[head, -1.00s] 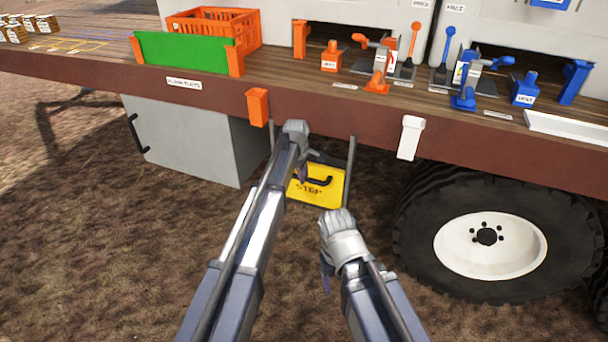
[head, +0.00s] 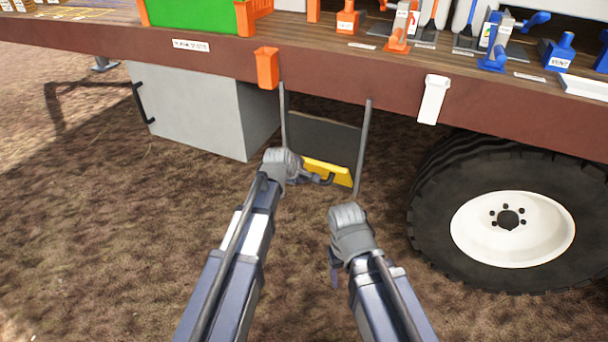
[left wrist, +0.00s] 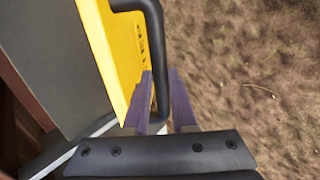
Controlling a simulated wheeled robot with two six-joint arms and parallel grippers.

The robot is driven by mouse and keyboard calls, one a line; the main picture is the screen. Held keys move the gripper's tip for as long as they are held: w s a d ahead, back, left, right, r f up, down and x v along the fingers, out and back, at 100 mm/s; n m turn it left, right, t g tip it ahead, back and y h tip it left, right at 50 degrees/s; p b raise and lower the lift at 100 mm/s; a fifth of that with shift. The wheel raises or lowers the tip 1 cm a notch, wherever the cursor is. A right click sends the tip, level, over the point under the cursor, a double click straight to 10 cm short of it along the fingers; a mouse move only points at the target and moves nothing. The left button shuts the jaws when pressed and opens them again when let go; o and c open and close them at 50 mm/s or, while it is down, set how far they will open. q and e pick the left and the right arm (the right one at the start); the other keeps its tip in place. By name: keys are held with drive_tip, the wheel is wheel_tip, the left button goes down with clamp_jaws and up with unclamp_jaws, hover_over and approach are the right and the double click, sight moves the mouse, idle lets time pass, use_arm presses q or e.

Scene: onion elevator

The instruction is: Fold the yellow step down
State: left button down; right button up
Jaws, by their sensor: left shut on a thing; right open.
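The yellow step (head: 328,172) hangs between two grey posts under the trailer deck. It is tipped outward, and I see its face almost edge-on. In the left wrist view the step (left wrist: 112,50) shows as a yellow plate with dark lettering and a black bar handle (left wrist: 156,35). My left gripper (head: 305,180) is at this handle, and in the left wrist view its purple fingers (left wrist: 163,100) are on either side of the bar, shut on it. My right gripper (head: 336,275) is open and empty, lower and to the right, apart from the step.
A grey box (head: 200,112) hangs under the deck on the left. A big wheel (head: 508,222) stands on the right. An orange bracket (head: 266,68) and a white bracket (head: 433,100) are on the deck's edge (head: 330,72). The ground before the step is bare.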

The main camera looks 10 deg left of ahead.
use_arm(q)
drive_tip(key=shift+s+f, duration=0.1)
idle(0.3)
drive_tip(key=c, duration=0.7)
unclamp_jaws()
drive_tip(key=shift+c, duration=0.2)
drive_tip(key=p+v, duration=0.6)
drive_tip(key=v, duration=0.1)
drive_tip(key=shift+s+r, duration=0.25)
drive_tip(key=shift+r, duration=0.05)
drive_tip(key=shift+a, duration=0.1)
drive_tip(key=shift+r, duration=0.1)
